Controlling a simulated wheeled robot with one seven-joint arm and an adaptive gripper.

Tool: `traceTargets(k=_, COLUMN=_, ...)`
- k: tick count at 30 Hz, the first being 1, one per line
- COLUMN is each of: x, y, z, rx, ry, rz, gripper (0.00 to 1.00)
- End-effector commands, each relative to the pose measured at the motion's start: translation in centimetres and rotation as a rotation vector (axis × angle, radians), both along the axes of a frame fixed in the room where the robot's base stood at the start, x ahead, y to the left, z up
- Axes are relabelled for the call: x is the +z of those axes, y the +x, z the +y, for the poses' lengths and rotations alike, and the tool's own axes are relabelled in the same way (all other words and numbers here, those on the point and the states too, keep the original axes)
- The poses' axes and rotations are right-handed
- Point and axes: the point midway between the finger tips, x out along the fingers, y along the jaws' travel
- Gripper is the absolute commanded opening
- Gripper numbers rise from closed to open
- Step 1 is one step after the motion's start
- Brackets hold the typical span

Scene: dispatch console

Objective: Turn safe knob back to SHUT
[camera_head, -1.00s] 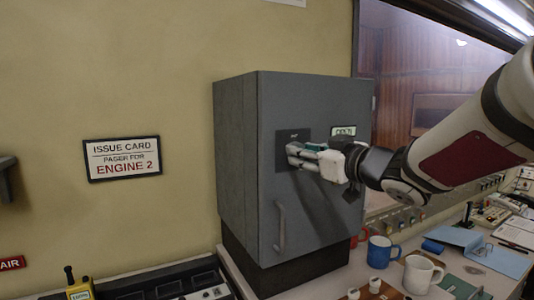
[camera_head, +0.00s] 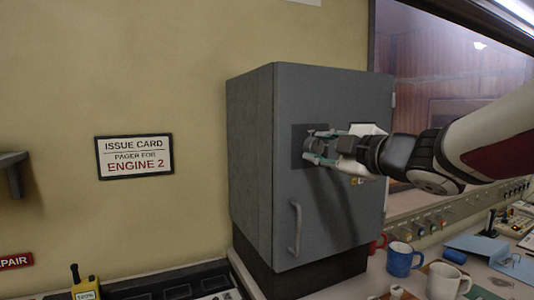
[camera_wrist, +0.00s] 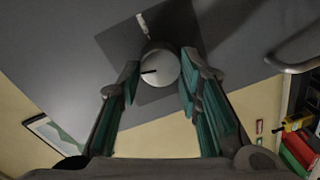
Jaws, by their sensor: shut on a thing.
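The grey safe (camera_head: 340,215) stands on a dark base with its door closed. A dark square plate (camera_head: 299,158) is on the door. In the wrist view the round grey knob (camera_wrist: 162,70) sits on this plate, with a dark line on its face pointing left. A small pale mark (camera_wrist: 142,24) is above the knob on the plate. My gripper (camera_head: 312,148) is at the plate, its teal-padded fingers on either side of the knob and shut on it. My fingers largely hide the knob in the head view.
A vertical door handle (camera_head: 297,228) is below the plate; it shows at upper right in the wrist view. A blue mug (camera_head: 400,260) and a white mug (camera_head: 445,281) stand on the desk at right. A yellow device (camera_head: 84,288) is at lower left.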

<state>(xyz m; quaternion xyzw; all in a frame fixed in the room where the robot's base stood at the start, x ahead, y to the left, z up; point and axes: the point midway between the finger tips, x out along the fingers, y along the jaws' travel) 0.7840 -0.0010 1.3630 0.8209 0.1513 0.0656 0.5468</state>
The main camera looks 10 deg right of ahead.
Motion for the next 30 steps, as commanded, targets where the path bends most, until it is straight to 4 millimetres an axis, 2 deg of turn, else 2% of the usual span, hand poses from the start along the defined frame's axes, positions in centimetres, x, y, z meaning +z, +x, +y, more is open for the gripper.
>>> traceTargets(k=12, x=-0.16, y=0.02, z=0.09, rx=0.001, ry=-0.186, rz=-0.059, gripper=0.04)
traceTargets(k=29, x=-0.12, y=-0.02, z=0.11, rx=0.001, ry=-0.215, rz=-0.068, gripper=0.05)
traceTargets(k=30, x=-0.12, y=-0.02, z=0.11, rx=0.001, ry=-0.215, rz=-0.068, gripper=0.37)
